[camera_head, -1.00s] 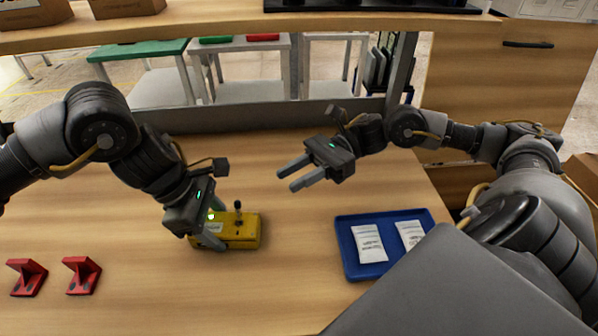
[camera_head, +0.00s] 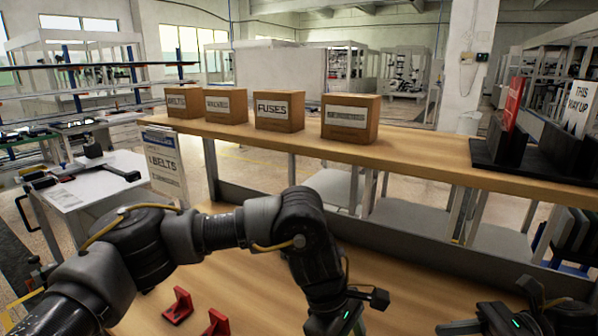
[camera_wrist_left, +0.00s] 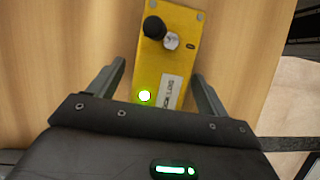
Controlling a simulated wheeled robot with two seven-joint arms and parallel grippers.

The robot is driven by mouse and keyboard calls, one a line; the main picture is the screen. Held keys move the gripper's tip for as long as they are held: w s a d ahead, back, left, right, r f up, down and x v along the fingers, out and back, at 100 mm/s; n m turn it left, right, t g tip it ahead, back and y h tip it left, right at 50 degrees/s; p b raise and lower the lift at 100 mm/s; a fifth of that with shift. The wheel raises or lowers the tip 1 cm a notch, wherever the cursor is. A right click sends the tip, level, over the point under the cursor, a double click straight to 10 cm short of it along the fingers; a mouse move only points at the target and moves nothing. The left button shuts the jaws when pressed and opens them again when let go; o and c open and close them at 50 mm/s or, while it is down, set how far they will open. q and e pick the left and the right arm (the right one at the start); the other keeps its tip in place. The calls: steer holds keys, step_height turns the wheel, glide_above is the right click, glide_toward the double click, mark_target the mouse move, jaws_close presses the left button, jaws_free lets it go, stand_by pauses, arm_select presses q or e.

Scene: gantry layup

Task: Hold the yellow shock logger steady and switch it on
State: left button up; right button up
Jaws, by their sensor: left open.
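The yellow shock logger (camera_wrist_left: 178,65) lies on the wooden bench in the left wrist view. It has a black knob (camera_wrist_left: 153,27), a silver round part (camera_wrist_left: 171,41), a white label (camera_wrist_left: 170,92) and a green lit spot (camera_wrist_left: 144,96). My left gripper (camera_wrist_left: 158,70) is open with its fingers on either side of the logger. A gap shows at the left finger; the right finger is close to the side, contact unclear. In the head view the logger is out of frame. My right gripper (camera_head: 478,327) is cut off at the bottom edge, its jaws unclear.
Two red brackets (camera_head: 178,306) (camera_head: 217,323) stand on the bench left of my left gripper. A raised shelf (camera_head: 400,150) behind carries several labelled cardboard boxes, including FUSES (camera_head: 279,111), and a black rack (camera_head: 500,145) at right. A white table (camera_head: 100,185) stands at left.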

arm_select(q)
steer(key=v, duration=1.2)
steer(key=shift+s+f, duration=0.1)
steer(key=shift+f, duration=0.05)
